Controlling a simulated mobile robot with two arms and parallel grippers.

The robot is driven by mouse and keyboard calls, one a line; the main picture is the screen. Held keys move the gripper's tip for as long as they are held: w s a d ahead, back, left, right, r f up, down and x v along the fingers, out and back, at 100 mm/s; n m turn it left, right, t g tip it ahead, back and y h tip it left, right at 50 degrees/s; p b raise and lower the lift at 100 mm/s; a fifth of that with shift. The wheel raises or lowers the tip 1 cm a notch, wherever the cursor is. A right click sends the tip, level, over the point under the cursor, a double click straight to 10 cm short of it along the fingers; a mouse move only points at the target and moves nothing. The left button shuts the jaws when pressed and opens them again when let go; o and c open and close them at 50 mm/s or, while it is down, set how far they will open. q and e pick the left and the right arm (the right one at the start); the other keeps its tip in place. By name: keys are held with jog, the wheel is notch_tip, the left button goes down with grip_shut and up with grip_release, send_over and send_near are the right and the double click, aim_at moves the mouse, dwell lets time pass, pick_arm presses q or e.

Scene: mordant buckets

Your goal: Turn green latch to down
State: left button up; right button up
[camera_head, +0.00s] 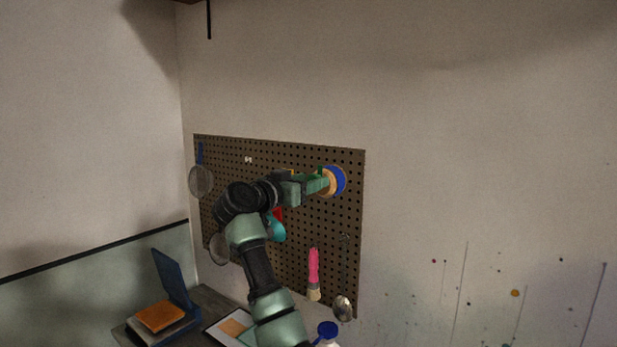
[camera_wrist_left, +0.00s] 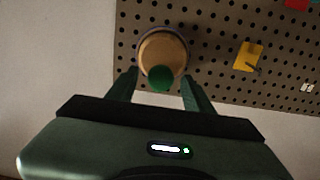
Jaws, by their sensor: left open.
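The green latch (camera_wrist_left: 161,79) shows in the left wrist view as a rounded green end in front of a round tan plate (camera_wrist_left: 160,48) on the pegboard. In the head view the plate shows tan with a blue disc (camera_head: 340,179) behind it, and the latch is mostly hidden by my gripper. My left gripper (camera_wrist_left: 160,77) is open, with one green finger on each side of the latch's end. I cannot tell whether the fingers touch it. In the head view the left gripper (camera_head: 321,184) is right at the plate. My right gripper is not in view.
The brown pegboard (camera_head: 285,154) carries strainers (camera_head: 201,181), a pink-handled brush (camera_head: 314,266) and a spoon (camera_head: 343,307). A yellow piece with a peg (camera_wrist_left: 248,57) is beside the plate. A bench below holds an orange book (camera_head: 160,316) and a blue-capped bottle (camera_head: 327,330).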

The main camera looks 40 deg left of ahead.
pick_arm(q)
jog(key=shift+s, duration=0.15)
jog(key=shift+r, duration=0.1)
grip_shut()
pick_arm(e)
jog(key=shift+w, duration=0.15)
pick_arm(q)
jog(key=shift+n, duration=0.3)
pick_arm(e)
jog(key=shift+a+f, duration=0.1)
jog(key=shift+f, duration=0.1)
pick_arm(q)
jog(key=shift+s+a+f+n+b, duration=0.1)
jog(key=shift+n+b, duration=0.25)
jog(key=shift+n, duration=5.45)
jog(key=shift+f+n+b, duration=0.1)
jog(key=shift+n+b, duration=0.2)
jog(key=shift+n, duration=5.5)
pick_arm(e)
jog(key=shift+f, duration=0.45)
